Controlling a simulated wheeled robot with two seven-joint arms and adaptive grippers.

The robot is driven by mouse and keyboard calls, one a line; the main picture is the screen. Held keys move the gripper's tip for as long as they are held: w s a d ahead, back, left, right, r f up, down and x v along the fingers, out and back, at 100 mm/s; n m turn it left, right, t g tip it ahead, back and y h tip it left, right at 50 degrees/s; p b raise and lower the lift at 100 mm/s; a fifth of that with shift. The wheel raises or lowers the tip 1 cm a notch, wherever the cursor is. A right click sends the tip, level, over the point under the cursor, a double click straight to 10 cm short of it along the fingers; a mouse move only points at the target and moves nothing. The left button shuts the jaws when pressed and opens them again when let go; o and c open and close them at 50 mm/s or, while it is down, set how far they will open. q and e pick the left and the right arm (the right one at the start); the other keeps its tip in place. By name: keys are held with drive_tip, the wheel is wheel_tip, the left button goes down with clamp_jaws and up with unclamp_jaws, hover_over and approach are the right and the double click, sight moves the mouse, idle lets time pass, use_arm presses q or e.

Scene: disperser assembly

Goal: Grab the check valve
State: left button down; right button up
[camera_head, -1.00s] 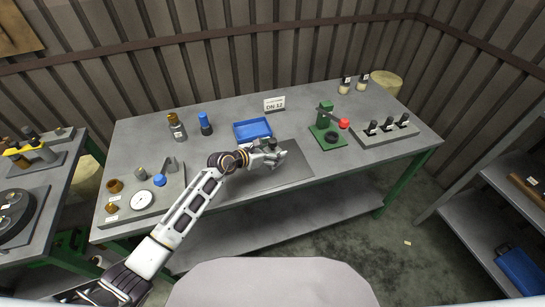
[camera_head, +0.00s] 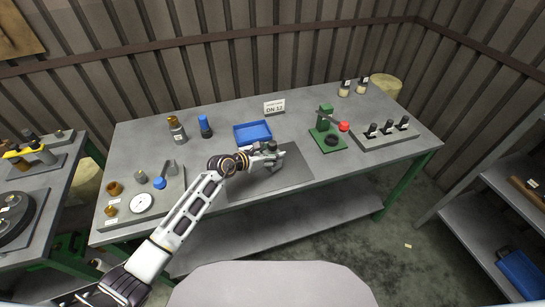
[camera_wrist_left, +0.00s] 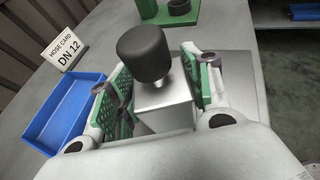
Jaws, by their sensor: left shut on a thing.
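My left gripper (camera_head: 272,156) is over the dark mat (camera_head: 293,172) near the front middle of the bench. In the left wrist view its green pads (camera_wrist_left: 160,98) are on both sides of a square metal block (camera_wrist_left: 166,104) with a black cylindrical knob (camera_wrist_left: 144,53) on top, and the gripper is shut on it. The block is upright in that view. I cannot tell from its look alone whether it is the check valve. The block's lower end is hidden by the gripper. My right gripper is not in view.
A blue tray (camera_head: 237,136) stands just behind the gripper, by the DN 12 card (camera_head: 274,105). A green press (camera_head: 322,124) with a red-knobbed lever and a rack (camera_head: 385,139) of black-knobbed parts stand right. A plate (camera_head: 173,190) of fittings lies left.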

use_arm(q)
drive_tip(key=shift+r, duration=0.2)
drive_tip(key=shift+r, duration=4.9)
